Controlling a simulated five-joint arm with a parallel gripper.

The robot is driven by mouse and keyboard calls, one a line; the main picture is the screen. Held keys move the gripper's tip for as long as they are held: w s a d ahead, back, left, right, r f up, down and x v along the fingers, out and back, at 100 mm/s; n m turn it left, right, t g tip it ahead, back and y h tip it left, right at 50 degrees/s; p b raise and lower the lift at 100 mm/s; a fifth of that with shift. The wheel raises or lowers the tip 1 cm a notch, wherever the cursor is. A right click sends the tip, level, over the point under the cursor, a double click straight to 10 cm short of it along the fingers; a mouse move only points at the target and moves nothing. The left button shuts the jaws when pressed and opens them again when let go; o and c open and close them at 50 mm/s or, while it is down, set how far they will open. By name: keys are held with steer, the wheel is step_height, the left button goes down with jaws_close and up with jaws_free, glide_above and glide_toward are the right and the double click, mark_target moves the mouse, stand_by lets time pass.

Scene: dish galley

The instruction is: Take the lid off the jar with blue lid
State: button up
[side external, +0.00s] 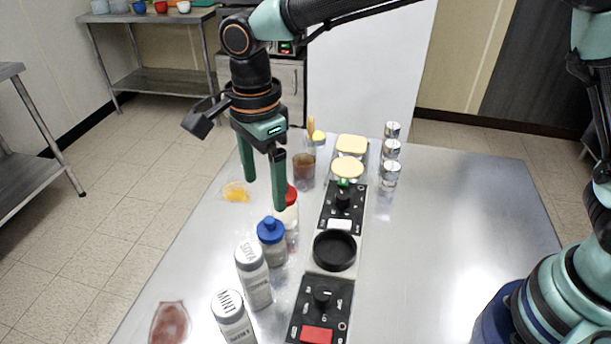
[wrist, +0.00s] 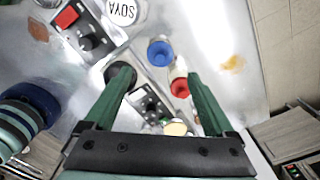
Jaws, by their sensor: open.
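The jar with the blue lid (side external: 272,242) stands upright on the steel table, its blue knobbed lid seated on its clear body. In the wrist view the blue lid (wrist: 160,52) shows from above, beyond my fingertips. My gripper (side external: 264,193) is open and empty, pointing down above the row of jars, with its fingers near the red-lidded jar in the side view. In the wrist view my gripper (wrist: 160,72) has its two green fingers spread wide, and the red lid shows by the right finger.
A red-lidded jar (side external: 287,212) stands just behind the blue-lidded one. The SOYA shaker (side external: 253,274) and MINT shaker (side external: 233,316) stand in front of it. A black control panel (side external: 321,309) and round black dish (side external: 334,250) lie to the right.

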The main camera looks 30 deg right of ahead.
mark_target(269, 219)
step_height(269, 219, down, 9)
steer(key=shift+d+r, duration=0.1)
steer(key=shift+r, duration=0.05)
stand_by(0.4)
jaws_close()
